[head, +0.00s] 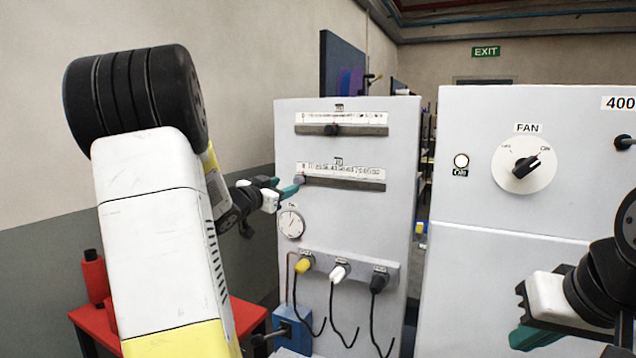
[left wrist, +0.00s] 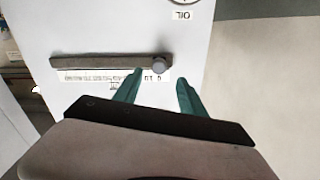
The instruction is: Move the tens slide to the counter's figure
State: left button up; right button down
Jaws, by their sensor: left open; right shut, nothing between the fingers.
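The lower slide (head: 345,184), whose scale appears marked in tens, is on the front of the left grey cabinet. Its round grey knob (head: 299,180) is at the left end, by the low figures. My left gripper (head: 289,188) is at this knob, its teal fingers open. In the left wrist view the slide is seen upside down, and the knob (left wrist: 160,66) lies just beyond the gap between the two fingertips (left wrist: 160,80); I cannot tell whether they touch it. My right gripper (head: 528,338) is shut and empty at the lower right.
An upper slide (head: 355,130) has a dark knob near its middle. A round gauge (head: 291,224) and several cable plugs (head: 338,271) are below. The right cabinet has a FAN dial (head: 523,166) and a partly cut-off "400" plate (head: 620,103). A red table (head: 245,316) stands left.

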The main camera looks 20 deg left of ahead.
aim_at(297, 181)
pick_arm(q)
jog(key=w, duration=0.5)
jog(key=w+d, duration=0.1)
jog(key=w, duration=0.1)
jog(key=shift+w+d, duration=0.1)
jog(key=shift+w, duration=0.1)
grip_shut()
jog(key=shift+d, duration=0.1)
dwell(1.1)
